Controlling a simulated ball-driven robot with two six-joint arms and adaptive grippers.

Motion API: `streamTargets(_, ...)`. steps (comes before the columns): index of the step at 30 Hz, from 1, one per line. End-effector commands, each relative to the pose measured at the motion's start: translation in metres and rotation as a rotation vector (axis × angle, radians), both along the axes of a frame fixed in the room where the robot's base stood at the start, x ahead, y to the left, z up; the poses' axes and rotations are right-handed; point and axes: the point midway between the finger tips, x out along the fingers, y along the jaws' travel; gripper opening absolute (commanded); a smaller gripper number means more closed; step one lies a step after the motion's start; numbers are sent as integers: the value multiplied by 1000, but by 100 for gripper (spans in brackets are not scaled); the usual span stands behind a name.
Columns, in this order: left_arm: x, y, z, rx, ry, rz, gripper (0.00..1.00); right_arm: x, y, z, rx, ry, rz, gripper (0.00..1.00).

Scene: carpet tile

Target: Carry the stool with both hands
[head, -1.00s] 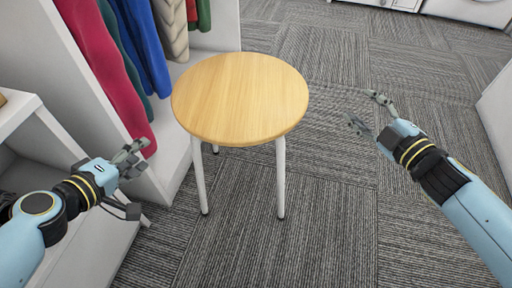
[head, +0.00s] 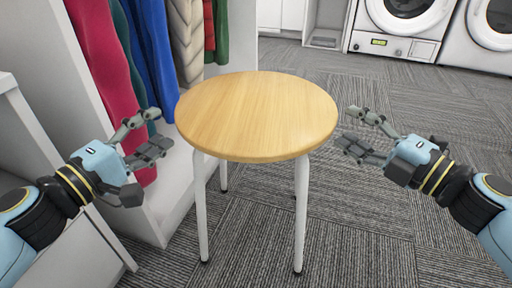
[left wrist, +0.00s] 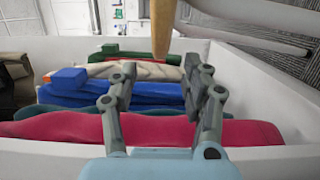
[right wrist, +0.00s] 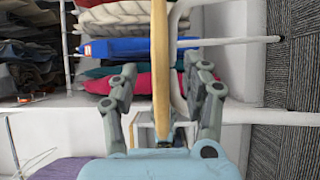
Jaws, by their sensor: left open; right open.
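The stool has a round light-wood seat (head: 257,115) and white legs (head: 301,210), and stands upright on the carpet in the head view. My left gripper (head: 150,132) is open just left of the seat, its fingers pointing towards the rim. My right gripper (head: 347,127) is open just right of the seat, its fingertips close to the rim. In the left wrist view the seat edge (left wrist: 162,28) shows beyond the open fingers. In the right wrist view the seat edge (right wrist: 160,70) appears upright between the open fingers; I cannot tell whether they touch it.
A white open wardrobe (head: 172,190) with hanging coloured clothes (head: 150,55) stands close on the left, beside my left arm. Washing machines (head: 405,22) stand at the back right. The carpet (head: 395,215) is clear to the right and in front.

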Motion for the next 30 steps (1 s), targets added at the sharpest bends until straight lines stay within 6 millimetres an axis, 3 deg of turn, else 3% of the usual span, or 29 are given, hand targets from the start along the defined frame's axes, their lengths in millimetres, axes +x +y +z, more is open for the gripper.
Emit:
streamTargets(15,74,-41,0,-2,0,1,48,67,52,0,5,0,-1,48)
streamTargets(21,86,-48,-1,0,1,1,48,78,62,0,2,2,0,48)
streamTargets(30,88,-49,-1,0,2,0,48,79,63,0,1,2,0,48)
